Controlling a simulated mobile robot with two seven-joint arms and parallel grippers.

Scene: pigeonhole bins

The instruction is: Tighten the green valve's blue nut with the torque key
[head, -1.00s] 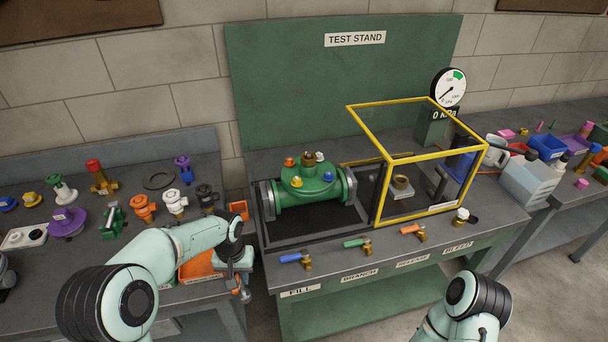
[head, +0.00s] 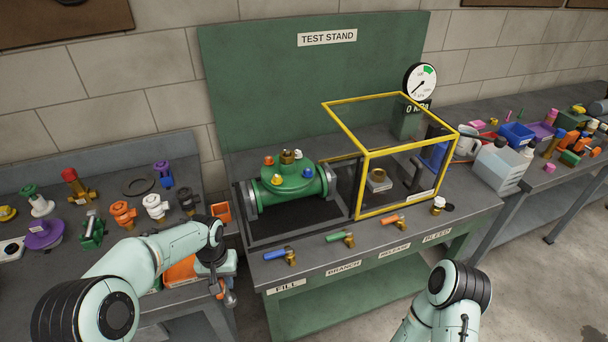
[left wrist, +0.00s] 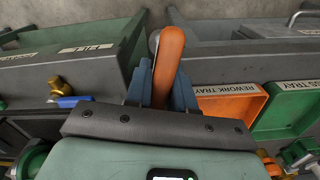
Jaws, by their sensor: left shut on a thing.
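The green valve (head: 287,186) lies in the dark tray of the test stand. Its blue nut (head: 307,173) is on the near right of the top flange, with orange, yellow and white nuts around it. My left gripper (head: 222,284) is in front of the stand's left end, low and well apart from the valve. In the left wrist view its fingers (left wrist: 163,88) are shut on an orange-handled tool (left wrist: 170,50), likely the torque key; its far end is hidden. My right arm shows at the lower right, but its gripper is out of view.
A yellow-framed guard (head: 365,180) stands right of the valve. Blue, green and orange levers line the stand's front edge. An orange rework tray (left wrist: 232,105) is beside my left gripper. Several coloured valves crowd the left bench (head: 60,262).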

